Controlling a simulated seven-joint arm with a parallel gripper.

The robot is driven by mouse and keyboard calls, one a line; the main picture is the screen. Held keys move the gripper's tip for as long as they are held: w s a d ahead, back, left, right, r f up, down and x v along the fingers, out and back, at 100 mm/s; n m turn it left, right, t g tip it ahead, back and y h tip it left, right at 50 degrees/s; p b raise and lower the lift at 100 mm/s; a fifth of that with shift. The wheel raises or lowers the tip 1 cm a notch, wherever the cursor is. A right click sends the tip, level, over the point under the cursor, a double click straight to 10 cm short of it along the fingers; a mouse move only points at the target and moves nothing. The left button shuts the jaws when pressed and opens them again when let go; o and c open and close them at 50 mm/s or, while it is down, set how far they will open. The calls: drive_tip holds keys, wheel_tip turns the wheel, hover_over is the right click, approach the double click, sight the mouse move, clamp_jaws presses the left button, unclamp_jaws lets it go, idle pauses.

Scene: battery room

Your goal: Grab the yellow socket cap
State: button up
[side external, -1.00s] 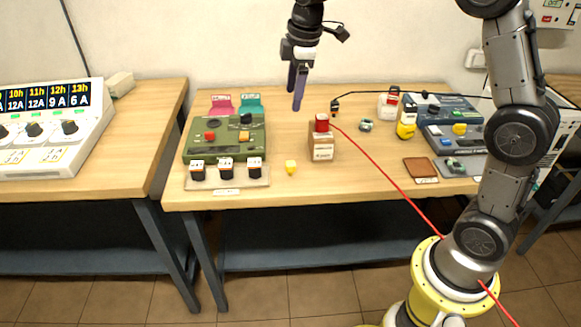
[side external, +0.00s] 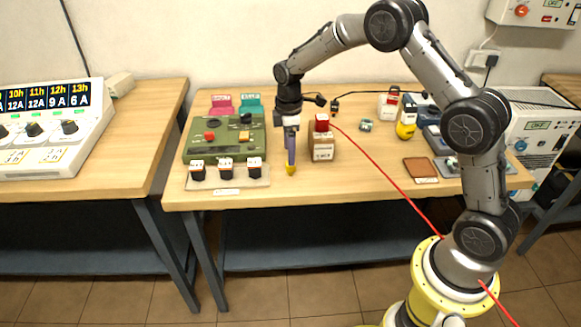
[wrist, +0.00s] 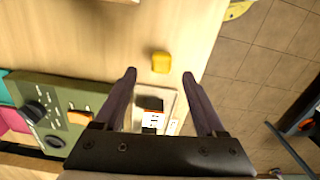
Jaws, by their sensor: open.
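The yellow socket cap (side external: 291,170) is a small block standing on the wooden table, near its front edge. In the wrist view the cap (wrist: 160,62) shows whole, centred between the two fingertips and slightly past them. My gripper (side external: 290,161) points down over the cap, with its tips at or just above it in the side view. The gripper (wrist: 160,74) is open in the wrist view, one dark finger on each side, with gaps between fingers and cap. The side view does not show whether a finger touches it.
A green panel box (side external: 225,138) and a strip with several black knobs (side external: 225,184) stand left of the cap. A brown box with a red top (side external: 321,148) stands close on the right. A red cable (side external: 385,176) runs across the table. Bare wood lies in front of the brown box.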

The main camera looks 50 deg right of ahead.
sight(290, 169)
drive_tip(key=f, duration=0.4)
drive_tip(key=shift+s, duration=0.25)
drive_tip(key=shift+f, duration=0.65)
drive_tip(key=shift+c, duration=0.3)
clamp_jaws()
